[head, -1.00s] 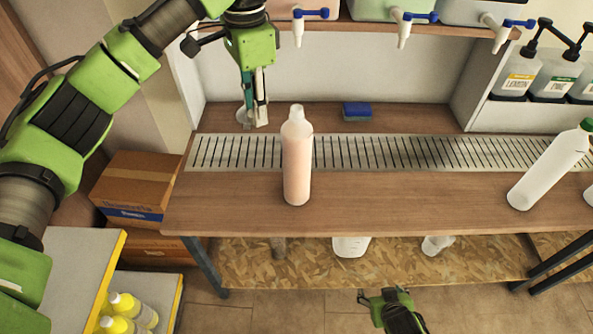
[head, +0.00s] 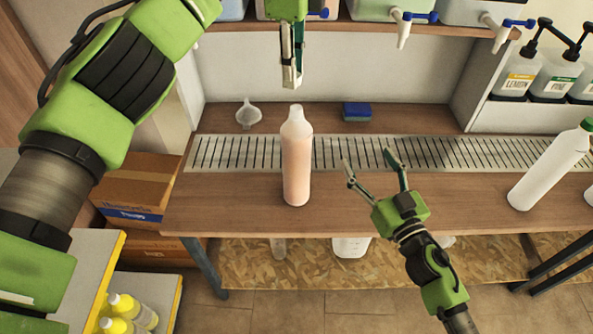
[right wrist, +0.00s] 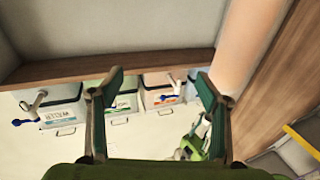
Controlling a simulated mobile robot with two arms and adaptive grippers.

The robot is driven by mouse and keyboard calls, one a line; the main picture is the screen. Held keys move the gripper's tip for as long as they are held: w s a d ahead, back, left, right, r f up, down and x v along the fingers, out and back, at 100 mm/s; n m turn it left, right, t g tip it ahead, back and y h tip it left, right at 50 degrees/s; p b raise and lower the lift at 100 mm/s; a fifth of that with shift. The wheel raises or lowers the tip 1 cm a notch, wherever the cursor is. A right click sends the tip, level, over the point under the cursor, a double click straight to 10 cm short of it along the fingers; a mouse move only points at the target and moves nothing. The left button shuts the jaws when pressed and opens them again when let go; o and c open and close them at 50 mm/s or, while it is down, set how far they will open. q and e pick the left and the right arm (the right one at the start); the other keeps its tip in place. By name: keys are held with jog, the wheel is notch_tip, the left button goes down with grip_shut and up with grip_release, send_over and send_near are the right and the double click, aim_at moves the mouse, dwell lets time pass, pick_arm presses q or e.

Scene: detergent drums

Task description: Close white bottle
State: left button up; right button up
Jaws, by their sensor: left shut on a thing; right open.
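The white bottle (head: 297,165), translucent with pinkish contents, stands upright at the front middle of the wooden counter. Its neck shows no coloured cap. It also shows large and pinkish in the right wrist view (right wrist: 242,45). My left gripper (head: 291,80) is above and slightly behind the bottle's mouth, apart from it. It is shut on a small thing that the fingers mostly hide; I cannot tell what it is. My right gripper (head: 367,158) is open and empty, to the right of the bottle, with its fingers pointing toward the back. Its fingers show spread in the right wrist view (right wrist: 159,75).
A white funnel (head: 248,114) lies at the back left of the counter (head: 420,205). A blue sponge (head: 357,111) is at the back middle. A metal grate (head: 445,152) crosses the counter. A green-capped bottle (head: 548,168) stands at right.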

aim_at(295, 150)
pick_arm(q)
jog(key=shift+d+r+m, duration=0.2)
jog(key=shift+d+m, duration=0.1)
jog(key=shift+d, duration=0.1)
jog(key=shift+r+m, duration=0.1)
jog(key=shift+m, duration=0.2)
pick_arm(e)
jog(key=s+a+f+n+g+y, duration=0.1)
jog(key=s+a+n+g+y, duration=0.2)
jog(key=a+n+g+y, duration=0.3)
jog(key=shift+a+y, duration=0.6)
jog(key=shift+a, duration=0.55)
jog(key=shift+w+a+f, duration=0.1)
jog(key=shift+w, duration=0.05)
jog(key=x, duration=1.1)
jog(key=shift+w+a, duration=0.25)
jog(key=shift+w, duration=0.1)
